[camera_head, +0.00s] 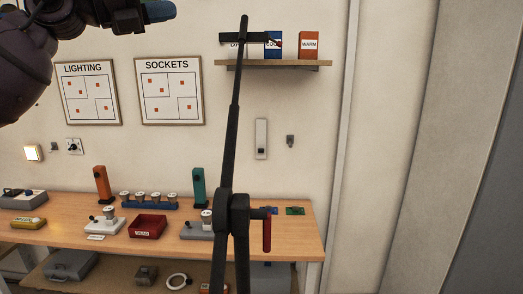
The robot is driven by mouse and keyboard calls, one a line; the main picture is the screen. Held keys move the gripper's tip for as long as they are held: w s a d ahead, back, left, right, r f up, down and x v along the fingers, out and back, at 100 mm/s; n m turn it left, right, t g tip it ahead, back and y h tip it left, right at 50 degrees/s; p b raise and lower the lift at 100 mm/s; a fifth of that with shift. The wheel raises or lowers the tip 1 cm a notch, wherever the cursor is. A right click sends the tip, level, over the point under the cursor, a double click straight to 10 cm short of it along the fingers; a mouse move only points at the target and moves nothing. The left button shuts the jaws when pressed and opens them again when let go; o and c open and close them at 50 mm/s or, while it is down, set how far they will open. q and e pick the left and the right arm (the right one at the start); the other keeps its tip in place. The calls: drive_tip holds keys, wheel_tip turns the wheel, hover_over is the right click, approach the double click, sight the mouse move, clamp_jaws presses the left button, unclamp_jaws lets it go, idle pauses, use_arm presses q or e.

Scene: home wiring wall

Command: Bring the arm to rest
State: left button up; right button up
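My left arm comes in at the top left, dark and close to the camera. What looks like its gripper (122,14) is at the top edge, cut off by the frame, with a dark blue part at its right end. Whether it is open or shut does not show, and I see nothing held. It is in front of the wall, above the two posters, and appears clear of the bench. My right arm and gripper are not in view.
A black stand (231,150) with a red handle rises close in front. A wall shelf (285,63) holds boxes. The wall at right is bare.

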use_arm(q)
drive_tip(key=w+a+f+n+t+y, duration=0.25)
drive_tip(key=f+n+t+y, duration=0.3)
drive_tip(key=f+n, duration=1.05)
drive_tip(key=w+a+f+n+t+y, duration=0.25)
drive_tip(key=f+n+t+y, duration=0.35)
drive_tip(key=f+n, duration=1.05)
drive_tip(key=s+a+f+n+g+y, duration=0.15)
drive_tip(key=s+f, duration=0.35)
drive_tip(key=f, duration=0.6)
drive_tip(key=s+a+f+n+g+y, duration=0.15)
drive_tip(key=s+f, duration=0.35)
drive_tip(key=f, duration=0.5)
drive_tip(key=s+a+f+n+g+y, duration=0.1)
drive_tip(key=s+f+n+g, duration=0.1)
drive_tip(key=s+f, duration=0.65)
drive_tip(key=s+a+f+n+g+y, duration=0.1)
drive_tip(key=s+f+n+g+y, duration=0.1)
drive_tip(key=s+f, duration=1.3)
drive_tip(key=shift+a+f+n+g, duration=0.35)
drive_tip(key=shift+n+g, duration=0.3)
